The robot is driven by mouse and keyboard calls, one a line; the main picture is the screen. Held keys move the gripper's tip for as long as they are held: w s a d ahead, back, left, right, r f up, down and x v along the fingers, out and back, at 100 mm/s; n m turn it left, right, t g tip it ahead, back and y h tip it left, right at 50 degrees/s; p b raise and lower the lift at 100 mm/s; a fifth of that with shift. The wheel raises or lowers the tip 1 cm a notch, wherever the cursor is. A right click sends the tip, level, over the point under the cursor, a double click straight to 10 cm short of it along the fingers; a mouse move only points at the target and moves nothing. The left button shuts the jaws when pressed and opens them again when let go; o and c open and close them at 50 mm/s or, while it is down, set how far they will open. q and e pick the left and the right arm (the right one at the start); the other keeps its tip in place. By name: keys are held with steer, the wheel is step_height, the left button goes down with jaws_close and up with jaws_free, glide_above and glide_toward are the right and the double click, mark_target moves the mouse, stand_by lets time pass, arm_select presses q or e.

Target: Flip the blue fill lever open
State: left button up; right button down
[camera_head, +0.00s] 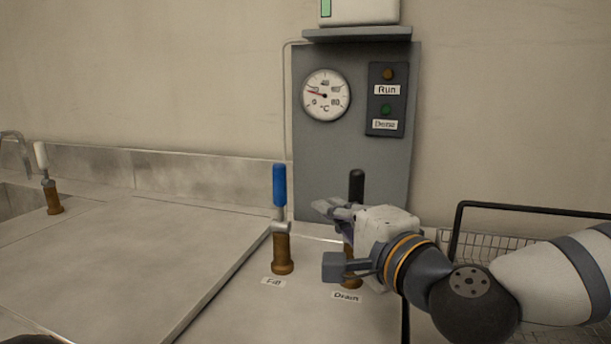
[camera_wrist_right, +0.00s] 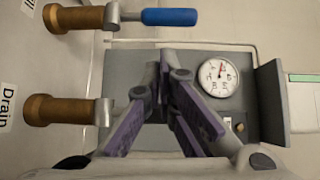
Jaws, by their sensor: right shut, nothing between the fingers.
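The blue fill lever (camera_head: 279,185) stands upright on a brass valve (camera_head: 282,254) above the "Fill" label (camera_head: 273,282). In the right wrist view the blue lever (camera_wrist_right: 169,17) lies along the top, apart from the fingers. My right gripper (camera_head: 322,207) is shut and empty, to the right of the blue lever and in front of the black drain lever (camera_head: 356,187). The fingertips also show in the right wrist view (camera_wrist_right: 168,62). The drain valve is partly hidden behind my gripper in the head view. My left gripper is not in view.
A grey panel (camera_head: 318,178) behind the levers carries a round dial (camera_head: 326,95) and a Run/Done box (camera_head: 387,99). A wire basket (camera_head: 470,245) stands at the right. A white-handled valve (camera_head: 46,175) and sink are at the far left. The left counter (camera_head: 120,250) is clear.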

mark_target(280, 199)
steer(key=shift+w+d+r, duration=0.1)
steer(key=shift+r, duration=0.35)
steer(key=x, duration=1)
steer(key=shift+b, duration=0.3)
